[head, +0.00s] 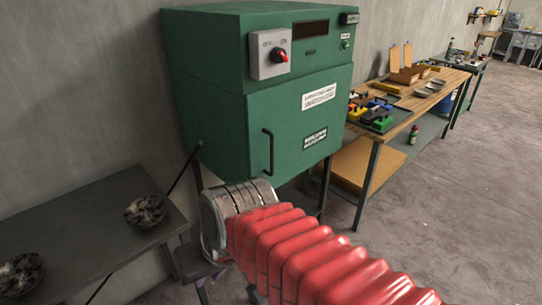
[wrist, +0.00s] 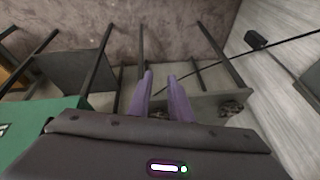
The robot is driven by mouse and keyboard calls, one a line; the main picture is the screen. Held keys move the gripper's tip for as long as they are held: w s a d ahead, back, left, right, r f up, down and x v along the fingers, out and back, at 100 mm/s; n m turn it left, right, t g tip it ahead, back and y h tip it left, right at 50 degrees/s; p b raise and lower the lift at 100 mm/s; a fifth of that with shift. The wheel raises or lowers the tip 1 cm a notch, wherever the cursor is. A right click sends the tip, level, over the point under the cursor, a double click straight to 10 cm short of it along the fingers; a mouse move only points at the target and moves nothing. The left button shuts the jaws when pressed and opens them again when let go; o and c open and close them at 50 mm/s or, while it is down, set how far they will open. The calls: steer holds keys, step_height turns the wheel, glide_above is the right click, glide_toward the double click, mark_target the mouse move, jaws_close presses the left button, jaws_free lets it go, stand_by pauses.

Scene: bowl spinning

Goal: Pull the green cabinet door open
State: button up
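The green cabinet (head: 215,110) stands against the wall in the head view. Its green door (head: 300,120) looks shut, with a dark vertical bar handle (head: 268,152) near its left side. The green body also shows at the lower left of the wrist view (wrist: 50,113). My red-sleeved arm reaches in front of and below the cabinet, and its silver end is below the door handle, apart from it. My gripper (wrist: 160,76) shows in the wrist view as two purple fingers, a little apart with nothing between them.
A dark table (head: 90,225) with two speckled bowls (head: 145,211) is at the left. A wooden workbench (head: 425,100) with coloured blocks and boxes stands to the right. Thin dark legs and a slanting rod are below the cabinet. Open floor (head: 480,200) lies at the right.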

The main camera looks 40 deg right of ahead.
steer(key=w+a+f+m+y, duration=0.25)
steer(key=w+m+y, duration=0.3)
steer(key=m, duration=0.45)
steer(key=w+d+r+m+t+y, duration=0.1)
steer(key=w+d+m+t+y, duration=0.1)
steer(key=w+d+m+t, duration=0.6)
steer(key=s+d+m+t+h, duration=0.1)
steer(key=d+m+h, duration=0.5)
steer(key=d, duration=0.9)
steer(key=s+d+m+t+h, duration=0.1)
steer(key=d+m+t+h, duration=0.3)
steer(key=d+m, duration=0.8)
steer(key=d+h, duration=0.1)
steer(key=d, duration=0.2)
steer(key=shift+s+f+h, duration=0.2)
steer(key=shift+s+h, duration=0.05)
steer(key=shift+h, duration=0.1)
steer(key=shift+w+d, duration=0.1)
steer(key=shift+w, duration=0.05)
glide_above(272, 172)
steer(key=shift+w+d, duration=0.2)
steer(key=shift+w, duration=0.1)
